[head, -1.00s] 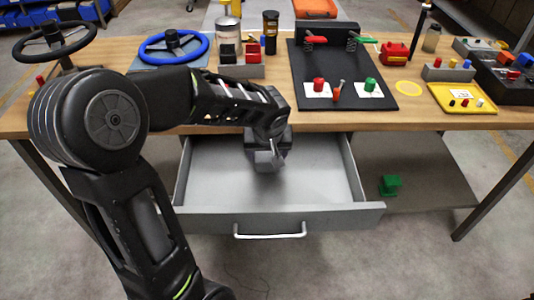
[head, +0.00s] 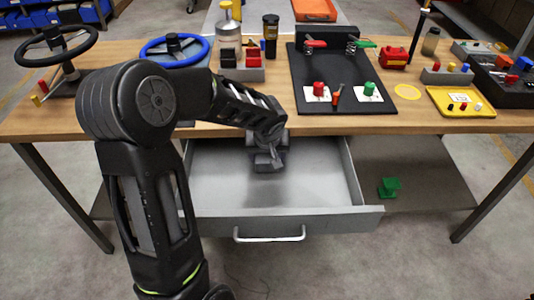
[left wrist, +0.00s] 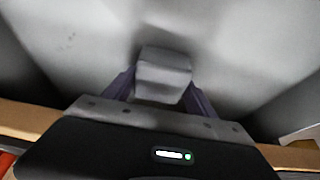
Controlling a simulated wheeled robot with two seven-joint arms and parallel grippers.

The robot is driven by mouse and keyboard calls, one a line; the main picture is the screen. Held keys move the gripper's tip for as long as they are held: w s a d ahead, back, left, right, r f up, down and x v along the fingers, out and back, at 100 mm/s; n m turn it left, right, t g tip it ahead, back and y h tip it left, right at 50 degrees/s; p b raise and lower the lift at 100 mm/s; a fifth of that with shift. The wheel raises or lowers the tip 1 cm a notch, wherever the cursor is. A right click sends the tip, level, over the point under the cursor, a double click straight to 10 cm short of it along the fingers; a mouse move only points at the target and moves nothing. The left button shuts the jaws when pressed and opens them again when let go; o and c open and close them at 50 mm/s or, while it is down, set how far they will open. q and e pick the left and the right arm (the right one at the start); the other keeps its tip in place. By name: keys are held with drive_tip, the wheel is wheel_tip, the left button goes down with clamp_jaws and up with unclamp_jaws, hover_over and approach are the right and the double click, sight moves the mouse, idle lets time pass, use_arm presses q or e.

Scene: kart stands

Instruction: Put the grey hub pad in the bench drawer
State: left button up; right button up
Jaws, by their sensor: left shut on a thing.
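The bench drawer (head: 325,190) is pulled open below the worktop and its grey floor is bare around my gripper. My left gripper (head: 267,161) is inside the drawer opening, towards the back and middle. The left wrist view shows it shut on the grey hub pad (left wrist: 163,73), a small rounded block between the two fingers, over the grey drawer floor. I cannot tell whether the pad touches the floor. In the head view the pad is hard to tell apart from the gripper. My right gripper is not in view.
The wooden worktop (head: 220,130) overhangs the drawer's back. On it are a blue steering wheel (head: 150,50), a black board (head: 350,98) and a yellow tray (head: 485,108). A green block (head: 389,187) lies on the lower shelf. The drawer's front and right are free.

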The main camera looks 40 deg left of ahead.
use_arm(q)
drive_tip(key=shift+f+b, duration=0.2)
drive_tip(key=shift+b, duration=0.1)
drive_tip(key=o, duration=1.4)
drive_tip(key=shift+r, duration=0.15)
drive_tip(key=shift+r+p, duration=0.2)
drive_tip(key=shift+p, duration=0.2)
drive_tip(key=v, duration=1.1)
drive_tip(key=shift+s+d+r, duration=0.15)
drive_tip(key=shift+d+r, duration=0.1)
drive_tip(key=shift+r, duration=0.05)
